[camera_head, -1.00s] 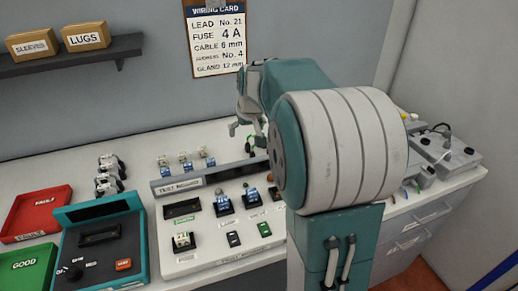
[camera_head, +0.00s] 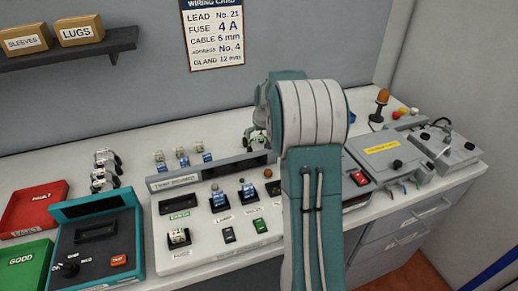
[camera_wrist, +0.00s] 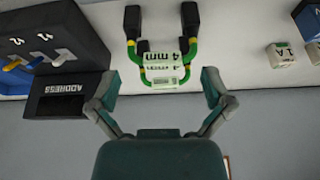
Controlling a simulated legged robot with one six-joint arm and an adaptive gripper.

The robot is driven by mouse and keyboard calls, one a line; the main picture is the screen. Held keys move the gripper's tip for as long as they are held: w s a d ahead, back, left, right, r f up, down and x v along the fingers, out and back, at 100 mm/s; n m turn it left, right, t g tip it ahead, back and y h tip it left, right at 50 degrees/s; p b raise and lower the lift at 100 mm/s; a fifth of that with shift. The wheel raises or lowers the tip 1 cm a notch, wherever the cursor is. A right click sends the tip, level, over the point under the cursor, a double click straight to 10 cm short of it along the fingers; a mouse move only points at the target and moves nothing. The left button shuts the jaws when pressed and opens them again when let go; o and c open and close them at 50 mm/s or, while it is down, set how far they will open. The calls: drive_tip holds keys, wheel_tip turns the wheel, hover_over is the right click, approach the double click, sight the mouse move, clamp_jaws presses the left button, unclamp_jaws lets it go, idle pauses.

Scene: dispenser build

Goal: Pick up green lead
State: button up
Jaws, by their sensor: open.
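The green lead (camera_wrist: 142,62) shows in the wrist view as green and yellow cable with black ends and white printed tags, lying on the white bench. My gripper (camera_wrist: 160,88) is open there, one finger to each side of the lead's near end. Nothing is between the fingertips, and I cannot tell their height above the bench. In the head view, my arm hides most of the gripper; a small green and white part (camera_head: 254,139) shows beside the arm and may be the lead.
A black box marked ADDRESS (camera_wrist: 80,88) stands left in the wrist view. A small white block (camera_wrist: 281,55) is at the right. In the head view, the test board (camera_head: 190,212) is left of my arm, and a grey box with a yellow label (camera_head: 385,160) is right.

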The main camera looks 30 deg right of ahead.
sight(259, 137)
drive_tip(key=x, duration=0.2)
drive_tip(key=shift+w+f, duration=0.15)
drive_tip(key=shift+f, duration=0.15)
drive_tip(key=shift+w+f, duration=0.15)
drive_tip(key=shift+f, duration=0.05)
drive_tip(key=c, duration=0.9)
